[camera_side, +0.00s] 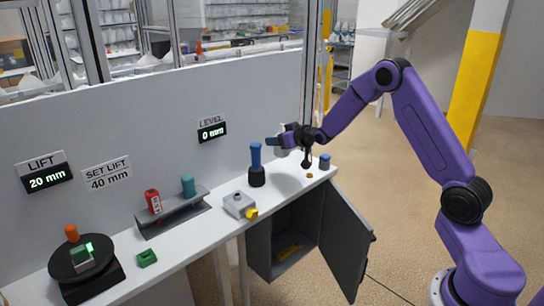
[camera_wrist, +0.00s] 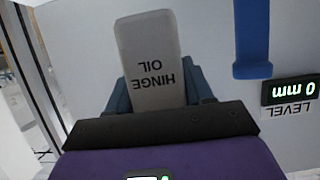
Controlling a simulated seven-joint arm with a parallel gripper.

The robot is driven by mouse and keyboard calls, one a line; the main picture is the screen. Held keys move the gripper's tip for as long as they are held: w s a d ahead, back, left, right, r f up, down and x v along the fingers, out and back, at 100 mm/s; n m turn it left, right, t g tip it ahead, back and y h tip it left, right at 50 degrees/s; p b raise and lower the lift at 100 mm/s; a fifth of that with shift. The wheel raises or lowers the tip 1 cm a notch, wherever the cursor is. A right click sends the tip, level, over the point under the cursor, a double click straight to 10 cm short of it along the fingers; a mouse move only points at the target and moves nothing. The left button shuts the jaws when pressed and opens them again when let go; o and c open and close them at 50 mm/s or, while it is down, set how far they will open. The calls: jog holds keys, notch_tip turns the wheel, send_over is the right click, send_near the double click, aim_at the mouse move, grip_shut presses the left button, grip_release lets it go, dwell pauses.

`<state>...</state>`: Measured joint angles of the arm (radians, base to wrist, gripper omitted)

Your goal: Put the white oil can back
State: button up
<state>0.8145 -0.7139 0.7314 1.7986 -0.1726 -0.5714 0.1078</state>
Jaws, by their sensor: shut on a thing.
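The white oil can (camera_wrist: 150,60) fills the middle of the wrist view, its "HINGE OIL" label upside down. My gripper (camera_side: 275,141) is shut on it, with a blue finger at each side. In the side view my gripper is in the air above the right part of the bench, near the wall and the "LEVEL" display. Only a small pale part of the can (camera_side: 282,152) shows there, mostly hidden by the gripper. A grey rack (camera_side: 178,216) at the bench's left middle holds a red can (camera_side: 153,202) and a teal can (camera_side: 188,186).
A grey block with a yellow part (camera_side: 238,205), a green block (camera_side: 147,258), and a black turntable (camera_side: 60,268) are on the bench. The cabinet door (camera_side: 345,240) hangs open.

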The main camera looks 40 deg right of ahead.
jog(key=w+f, duration=0.2)
jog(key=f, duration=0.1)
jog(key=w+f, duration=0.1)
jog(key=shift+w+d+f, duration=0.35)
jog(key=shift+w, duration=0.05)
jog(key=shift+w+f, duration=0.1)
jog(key=shift+f, duration=1.5)
jog(key=shift+f, duration=0.1)
jog(key=o, duration=1.3)
